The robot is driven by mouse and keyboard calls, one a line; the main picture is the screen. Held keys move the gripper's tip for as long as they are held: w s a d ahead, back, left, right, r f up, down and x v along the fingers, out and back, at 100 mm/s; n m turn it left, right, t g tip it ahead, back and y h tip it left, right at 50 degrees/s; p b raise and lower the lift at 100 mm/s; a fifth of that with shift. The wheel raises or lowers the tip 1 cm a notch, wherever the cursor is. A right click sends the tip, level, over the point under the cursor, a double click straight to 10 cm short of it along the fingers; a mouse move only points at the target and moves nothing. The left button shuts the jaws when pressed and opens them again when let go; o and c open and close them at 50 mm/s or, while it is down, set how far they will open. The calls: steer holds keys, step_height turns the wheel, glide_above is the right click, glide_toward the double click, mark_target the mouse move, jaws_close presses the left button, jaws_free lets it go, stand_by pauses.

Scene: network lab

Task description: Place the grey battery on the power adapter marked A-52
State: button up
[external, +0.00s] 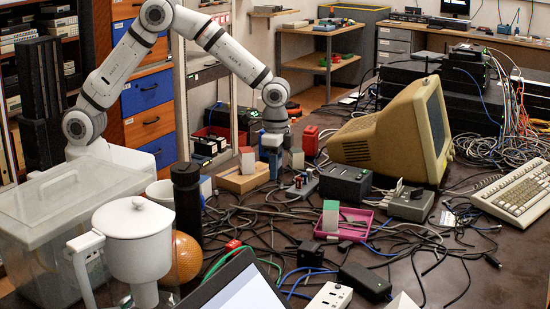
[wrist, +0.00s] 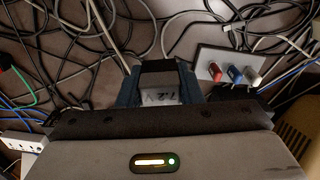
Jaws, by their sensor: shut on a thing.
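My gripper (external: 271,150) hangs over the cluttered table at the middle of the external view, pointing down beside a wooden box. The battery is mostly hidden by the gripper in the external view. Several black adapter-like boxes lie on the table: one near the front (external: 365,281), one left of it (external: 311,253), a larger one behind (external: 345,184). No marking A-52 is readable.
A wooden box (external: 238,181) stands left of my gripper. A grey strip with coloured plugs (wrist: 228,68) lies to the right in the wrist view. A pink tray (external: 364,226) with a green-and-white block (external: 330,214), a beige monitor (external: 385,140) and many loose cables crowd the table.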

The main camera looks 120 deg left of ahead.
steer(key=w+d+r+m+p, duration=0.1)
steer(key=w+d+r, duration=0.1)
steer(key=w+d, duration=0.3)
steer(key=w+d+r+p, duration=0.1)
steer(key=w+d+r, duration=0.15)
steer(key=w, duration=0.45)
steer(key=m+p, duration=0.1)
steer(key=p, duration=0.1)
glide_toward(312, 246)
step_height(312, 246, down, 6)
steer(key=shift+d+f+p, duration=0.1)
steer(key=shift+f+p, duration=0.05)
steer(key=shift+p, duration=0.6)
steer(key=shift+f, duration=0.2)
steer(key=o, duration=1)
